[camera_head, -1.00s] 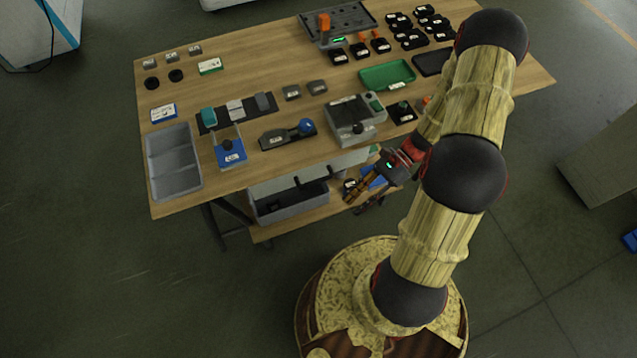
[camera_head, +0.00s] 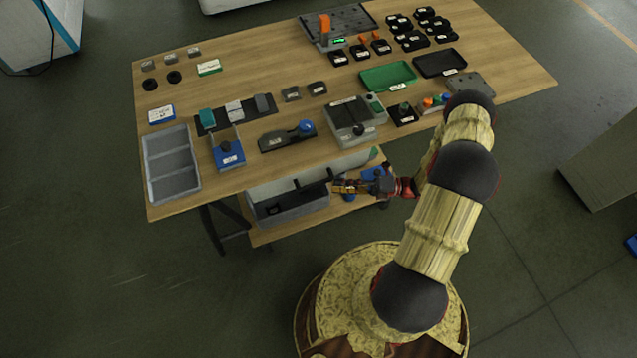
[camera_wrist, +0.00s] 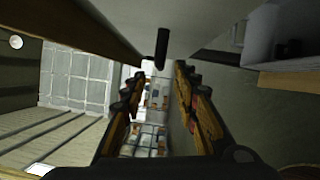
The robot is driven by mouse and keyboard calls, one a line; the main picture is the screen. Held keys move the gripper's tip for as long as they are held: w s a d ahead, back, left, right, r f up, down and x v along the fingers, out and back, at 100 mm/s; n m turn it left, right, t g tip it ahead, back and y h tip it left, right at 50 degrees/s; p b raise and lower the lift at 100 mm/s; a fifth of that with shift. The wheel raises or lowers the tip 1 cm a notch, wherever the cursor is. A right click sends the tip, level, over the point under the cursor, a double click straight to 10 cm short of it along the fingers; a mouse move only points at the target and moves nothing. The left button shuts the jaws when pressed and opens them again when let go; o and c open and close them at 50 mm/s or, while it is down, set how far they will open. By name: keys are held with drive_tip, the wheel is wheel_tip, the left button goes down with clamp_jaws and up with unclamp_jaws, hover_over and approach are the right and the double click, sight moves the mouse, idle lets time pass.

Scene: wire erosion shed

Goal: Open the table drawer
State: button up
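The table drawer's pale grey front (camera_head: 350,165) is just under the tabletop's front edge and looks shut in the head view. A dark handle shows in front of it, partly lost against the dark bin below. My gripper (camera_head: 337,187) is at the front of the table, level with the handle's right part, pointing left. In the wrist view, the two brown fingers of my gripper (camera_wrist: 158,78) stand apart with a gap between them. A black rounded bar, likely the drawer handle (camera_wrist: 161,48), shows just beyond the gap; I cannot tell whether the fingers touch it.
The wooden tabletop (camera_head: 290,155) holds a grey tray (camera_head: 172,190), a blue-based stand (camera_head: 228,155), a grey device (camera_head: 352,122) and several small parts. A grey bin (camera_head: 290,218) sits on the lower shelf, close under my gripper. The floor in front is clear.

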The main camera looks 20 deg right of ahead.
sight(318, 183)
drive_tip(key=shift+b+x, duration=1)
drive_tip(key=shift+x, duration=2.9)
drive_tip(key=c, duration=0.3)
drive_tip(key=c, duration=0.4)
clamp_jaws()
